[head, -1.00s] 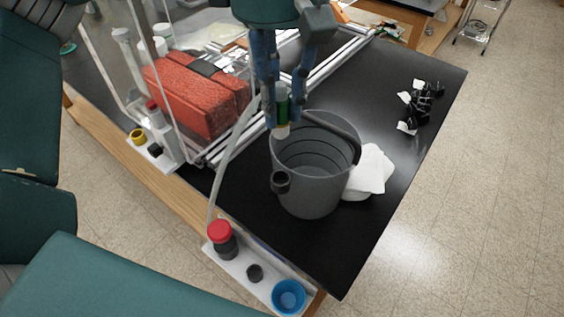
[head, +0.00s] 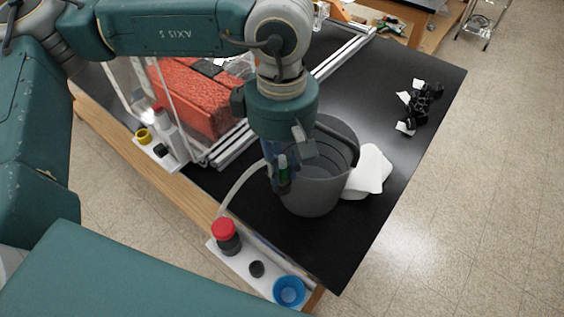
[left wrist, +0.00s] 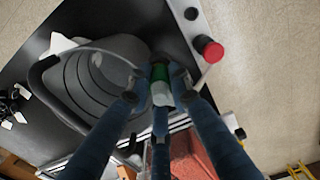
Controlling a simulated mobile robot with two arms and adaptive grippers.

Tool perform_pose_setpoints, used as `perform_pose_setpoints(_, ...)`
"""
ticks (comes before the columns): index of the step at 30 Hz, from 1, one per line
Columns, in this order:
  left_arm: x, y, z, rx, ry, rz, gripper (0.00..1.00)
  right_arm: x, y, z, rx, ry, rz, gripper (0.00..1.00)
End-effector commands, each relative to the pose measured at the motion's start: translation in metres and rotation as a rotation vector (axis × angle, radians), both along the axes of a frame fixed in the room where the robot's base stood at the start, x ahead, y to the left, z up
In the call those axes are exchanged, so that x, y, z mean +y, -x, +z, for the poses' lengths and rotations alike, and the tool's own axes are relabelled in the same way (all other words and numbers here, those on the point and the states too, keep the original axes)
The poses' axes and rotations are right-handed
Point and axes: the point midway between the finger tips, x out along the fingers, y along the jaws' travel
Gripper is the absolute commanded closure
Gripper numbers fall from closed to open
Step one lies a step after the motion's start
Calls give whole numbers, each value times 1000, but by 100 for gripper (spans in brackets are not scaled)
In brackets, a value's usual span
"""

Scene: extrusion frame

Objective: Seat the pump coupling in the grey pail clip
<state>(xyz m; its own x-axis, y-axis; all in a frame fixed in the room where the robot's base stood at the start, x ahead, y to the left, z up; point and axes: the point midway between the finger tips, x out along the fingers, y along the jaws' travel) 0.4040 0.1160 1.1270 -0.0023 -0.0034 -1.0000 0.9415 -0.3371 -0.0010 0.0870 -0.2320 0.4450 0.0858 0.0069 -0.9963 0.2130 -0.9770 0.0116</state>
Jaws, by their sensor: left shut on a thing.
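The pump coupling, a small green and white cylinder (head: 283,168), is held between the fingers of my left gripper (head: 281,178). In the left wrist view the coupling (left wrist: 160,78) sits between the blue fingers of the gripper (left wrist: 158,98). The grey pail (head: 318,190) stands on the black bench top; it also shows in the left wrist view (left wrist: 75,85). My left gripper is at the pail's near left rim, where the clip is. The gripper hides the clip in the head view, so I cannot tell whether the coupling is inside it. My right gripper is not in view.
A pale hose (head: 235,184) curves up towards the gripper. A white cloth (head: 370,170) lies right of the pail.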

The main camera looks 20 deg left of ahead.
Motion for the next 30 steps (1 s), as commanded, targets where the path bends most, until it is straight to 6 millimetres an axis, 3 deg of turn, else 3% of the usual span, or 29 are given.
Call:
perform_pose_setpoints(7,0,0,-4,0,-1,0,100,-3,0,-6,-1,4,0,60)
perform_pose_setpoints(8,0,0,-4,0,-1,0,78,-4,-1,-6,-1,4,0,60)
perform_pose_setpoints(11,0,0,-2,0,-1,0,61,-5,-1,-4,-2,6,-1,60)
perform_pose_setpoints(23,0,-1,4,-2,1,0,61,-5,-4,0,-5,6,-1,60)
perform_pose_setpoints(30,-1,-2,48,-6,1,0,61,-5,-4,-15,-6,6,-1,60)
